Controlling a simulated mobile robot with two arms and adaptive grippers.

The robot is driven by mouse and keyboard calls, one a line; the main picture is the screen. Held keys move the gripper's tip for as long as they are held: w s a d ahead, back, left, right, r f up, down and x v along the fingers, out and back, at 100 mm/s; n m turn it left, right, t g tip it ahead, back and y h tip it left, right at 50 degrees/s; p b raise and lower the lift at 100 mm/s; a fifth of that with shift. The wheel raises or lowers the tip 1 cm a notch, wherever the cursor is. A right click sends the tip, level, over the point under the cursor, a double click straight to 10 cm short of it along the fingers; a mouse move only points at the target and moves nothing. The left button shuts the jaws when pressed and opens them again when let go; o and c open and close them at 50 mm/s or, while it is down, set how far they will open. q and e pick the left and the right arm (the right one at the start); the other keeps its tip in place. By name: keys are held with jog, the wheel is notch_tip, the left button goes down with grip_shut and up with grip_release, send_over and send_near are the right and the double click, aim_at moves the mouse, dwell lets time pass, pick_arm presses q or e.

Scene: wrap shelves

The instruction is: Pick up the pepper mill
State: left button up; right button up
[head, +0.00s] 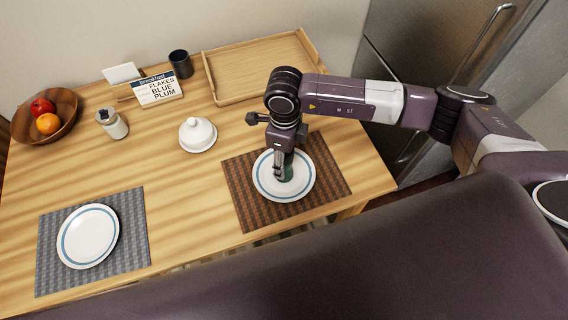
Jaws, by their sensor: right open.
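My right gripper (281,177) points down over the blue-rimmed white plate (262,188) on the brown woven mat. It is open. A small dark green object (288,172) shows at its fingertips, over the plate; the gripper partly hides it, and I cannot tell what it is. A small jar with a grey top and whitish lower part (113,124) stands upright at the left of the table, far from the gripper. I cannot tell for sure which of these is the pepper mill. My left gripper is out of view.
A white domed lidded dish (198,135) stands mid-table. Behind are a menu sign (158,90), a dark cup (180,64) and a wooden tray (232,98). A fruit bowl (46,128) is at far left. Another plate (88,236) lies on a grey mat (136,240).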

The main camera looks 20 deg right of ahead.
jog(key=shift+f+p, duration=0.45)
jog(key=shift+f, duration=1.4)
jog(key=c, duration=1.4)
grip_shut()
